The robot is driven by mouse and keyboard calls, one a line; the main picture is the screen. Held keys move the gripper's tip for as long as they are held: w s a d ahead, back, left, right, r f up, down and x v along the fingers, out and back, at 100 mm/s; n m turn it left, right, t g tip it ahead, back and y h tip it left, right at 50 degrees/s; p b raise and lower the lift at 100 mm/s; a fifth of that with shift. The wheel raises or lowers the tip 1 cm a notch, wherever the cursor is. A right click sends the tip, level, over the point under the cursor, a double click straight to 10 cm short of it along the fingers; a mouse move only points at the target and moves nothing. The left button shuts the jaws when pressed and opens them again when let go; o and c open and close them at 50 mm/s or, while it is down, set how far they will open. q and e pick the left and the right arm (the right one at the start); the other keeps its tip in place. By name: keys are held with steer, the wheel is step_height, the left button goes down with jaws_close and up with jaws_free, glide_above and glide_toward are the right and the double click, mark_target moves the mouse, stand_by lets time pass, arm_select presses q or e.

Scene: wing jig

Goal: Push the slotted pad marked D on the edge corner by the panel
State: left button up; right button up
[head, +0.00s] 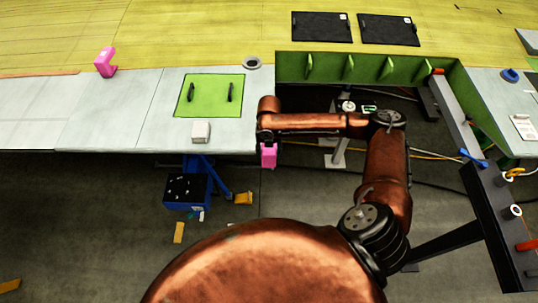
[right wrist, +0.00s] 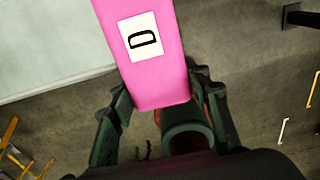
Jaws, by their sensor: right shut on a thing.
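My right gripper (head: 266,138) is shut on the pink slotted pad (head: 268,156), which hangs below it, just off the front edge of the grey wing surface (head: 240,138). In the right wrist view, the pad (right wrist: 150,70) sits between the two fingers of the right gripper (right wrist: 160,97), and its white label reads D. The green panel (head: 210,95) with two black handles lies on the wing, left of the gripper. The pad's slot is hidden. My left gripper is not in view.
A second pink piece (head: 105,63) stands at the far left of the wing. A small white block (head: 201,132) lies in front of the panel. Right of my gripper is an open bay with a green ribbed wall (head: 330,68). A blue stand (head: 187,190) is below the edge.

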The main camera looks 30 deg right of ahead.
steer(key=shift+w+d, duration=0.15)
steer(key=o, duration=1.2)
steer(key=shift+w, duration=0.1)
step_height(320, 180, up, 12)
